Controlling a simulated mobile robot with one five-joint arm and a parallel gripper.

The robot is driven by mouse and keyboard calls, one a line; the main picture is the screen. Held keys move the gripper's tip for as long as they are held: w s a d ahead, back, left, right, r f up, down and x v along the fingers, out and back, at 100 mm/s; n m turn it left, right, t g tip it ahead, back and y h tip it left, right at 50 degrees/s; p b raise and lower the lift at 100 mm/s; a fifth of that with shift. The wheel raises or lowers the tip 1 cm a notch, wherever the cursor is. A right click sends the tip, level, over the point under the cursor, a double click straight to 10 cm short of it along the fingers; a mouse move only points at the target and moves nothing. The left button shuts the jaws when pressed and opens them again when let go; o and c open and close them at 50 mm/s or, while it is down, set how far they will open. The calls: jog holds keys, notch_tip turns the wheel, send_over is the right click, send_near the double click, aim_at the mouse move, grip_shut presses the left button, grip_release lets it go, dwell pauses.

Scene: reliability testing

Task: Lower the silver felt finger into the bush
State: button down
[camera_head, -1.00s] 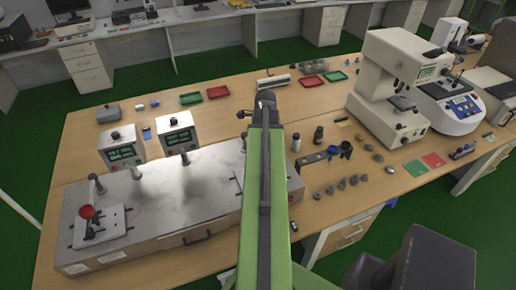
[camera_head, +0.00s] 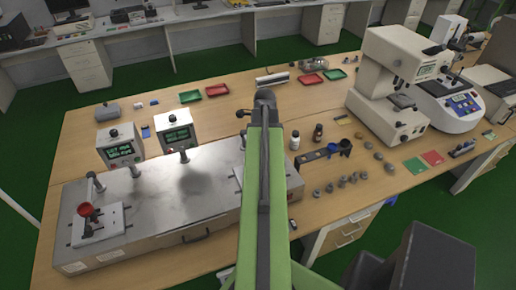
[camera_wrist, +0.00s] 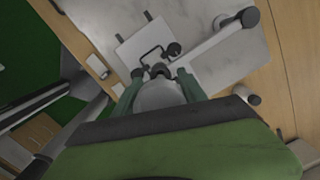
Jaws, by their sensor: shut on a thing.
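In the wrist view my gripper (camera_wrist: 160,92) has its two green fingers closed on a grey, rounded piece, the silver felt finger (camera_wrist: 161,98). Its far end meets small dark parts (camera_wrist: 159,71) just beyond the fingertips. I cannot tell whether the bush is among these, or whether they touch. A white plate (camera_wrist: 140,46) with a bent black handle lies beyond, on the metal bench top. In the head view my green arm hides the gripper and the felt finger; part of a white plate (camera_head: 237,177) shows at the arm's left.
A post with a black knob (camera_wrist: 249,17) and pale arm stands right of the plate. The metal-topped unit (camera_head: 150,195) carries another white plate with a red cup (camera_head: 85,210). Two display boxes (camera_head: 178,136) stand behind it. Vials and several grey stones lie to the right.

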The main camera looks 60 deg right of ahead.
jog(key=shift+f+b, duration=1.8)
jog(key=shift+f, duration=0.15)
